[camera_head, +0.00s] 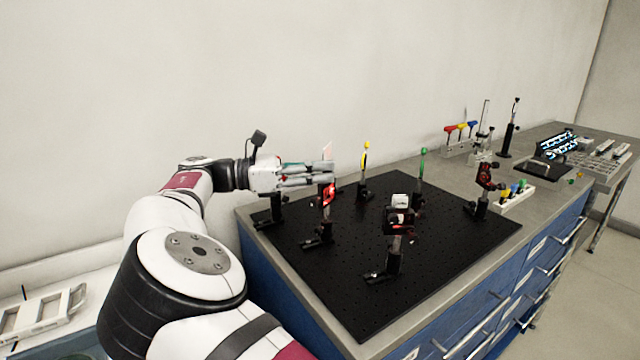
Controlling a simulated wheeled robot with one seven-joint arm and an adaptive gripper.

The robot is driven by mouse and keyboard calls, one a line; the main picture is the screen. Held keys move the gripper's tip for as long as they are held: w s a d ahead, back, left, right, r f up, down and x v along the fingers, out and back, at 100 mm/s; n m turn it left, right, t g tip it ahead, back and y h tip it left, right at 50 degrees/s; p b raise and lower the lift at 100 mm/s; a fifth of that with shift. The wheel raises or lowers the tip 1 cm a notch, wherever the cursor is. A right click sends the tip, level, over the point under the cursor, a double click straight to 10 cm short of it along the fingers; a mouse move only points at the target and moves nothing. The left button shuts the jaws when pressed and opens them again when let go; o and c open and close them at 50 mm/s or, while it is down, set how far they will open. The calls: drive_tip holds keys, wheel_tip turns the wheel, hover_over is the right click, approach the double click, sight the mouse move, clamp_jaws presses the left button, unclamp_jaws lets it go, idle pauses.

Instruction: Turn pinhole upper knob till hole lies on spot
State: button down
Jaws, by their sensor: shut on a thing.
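My gripper (331,172) reaches in from the left over the far left part of the black breadboard (345,287). Its fingers lie level and are shut at the top of a post-mounted optic (329,195) with a bright red patch, which looks like the pinhole mount. The fingers hide the upper knob, and I take that knob to be what they are shut on. The hole and the spot are too small to tell apart here. A thin pale pink plate (327,150) shows just above the fingers.
Other post mounts stand on the breadboard: one with a yellow top (365,147), one with a green top (422,154), a dark one (396,222) in front with a pale top, and one at the right edge (487,178). Hex keys (460,128) stand behind.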

drive_tip(key=shift+w+f+m+g+b, duration=0.1)
drive_tip(key=shift+w+m+g+b, duration=0.1)
drive_tip(key=shift+m+g+b, duration=0.8)
drive_tip(key=shift+s+g+b, duration=0.1)
drive_tip(key=shift+g+b, duration=0.25)
drive_tip(key=shift+g, duration=0.05)
drive_tip(key=c, duration=1.6)
unclamp_jaws()
drive_tip(key=shift+d, duration=0.1)
wheel_tip(320, 180, up, 10)
drive_tip(key=shift+r, duration=0.1)
